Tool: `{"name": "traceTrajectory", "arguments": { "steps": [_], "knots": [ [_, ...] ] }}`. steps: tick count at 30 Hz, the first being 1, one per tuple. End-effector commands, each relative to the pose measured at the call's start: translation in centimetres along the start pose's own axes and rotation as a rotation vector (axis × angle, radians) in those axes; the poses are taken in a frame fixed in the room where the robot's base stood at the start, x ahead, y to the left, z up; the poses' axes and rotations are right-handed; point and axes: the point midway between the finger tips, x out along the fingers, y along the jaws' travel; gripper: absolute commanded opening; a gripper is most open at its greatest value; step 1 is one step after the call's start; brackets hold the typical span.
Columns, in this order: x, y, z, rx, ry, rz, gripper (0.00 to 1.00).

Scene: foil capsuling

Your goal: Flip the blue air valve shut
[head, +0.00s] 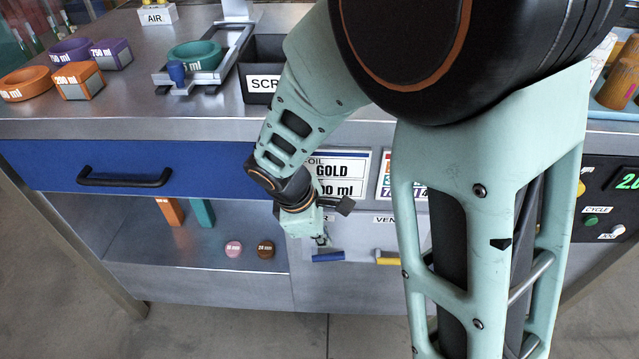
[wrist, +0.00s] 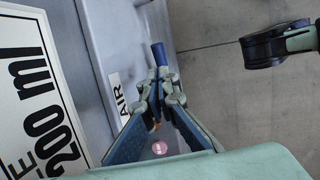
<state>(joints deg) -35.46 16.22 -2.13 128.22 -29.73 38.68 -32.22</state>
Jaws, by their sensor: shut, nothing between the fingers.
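In the wrist view the blue handle (wrist: 158,54) shows just beyond my fingertips, near the AIR label (wrist: 120,97). My gripper (head: 322,240) is right above the handle in the head view, and its fingers (wrist: 159,80) are shut with nothing between them. I cannot tell whether the fingertips touch the handle. The valve's body is mostly hidden by the gripper.
A yellow valve handle (head: 388,258) sits to the right, below the VENT label (head: 385,219). A blue drawer (head: 210,168) with a black pull is above left. An open shelf (head: 135,240) holds pink (head: 233,249) and brown (head: 265,249) discs. Floor lies below.

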Motion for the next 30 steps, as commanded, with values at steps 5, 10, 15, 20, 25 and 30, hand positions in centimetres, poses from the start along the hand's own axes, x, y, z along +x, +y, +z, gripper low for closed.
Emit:
{"name": "traceTrajectory", "arguments": {
  "steps": [5, 10, 15, 20, 25, 30],
  "knots": [
    [4.2, -0.2, -0.1, -0.001, -0.002, -0.003, 0.00],
    [6.2, -0.1, 0.0, 0.000, -0.001, -0.002, 0.00],
    [7.0, -0.1, 0.0, 0.000, 0.000, -0.001, 0.00],
    [7.0, -0.1, 0.0, 0.000, 0.000, -0.001, 0.00],
    [7.0, -0.1, 0.0, 0.000, 0.000, -0.001, 0.00],
    [7.6, -0.2, 0.5, 0.000, -0.002, -0.003, 0.00]
  ]
}}
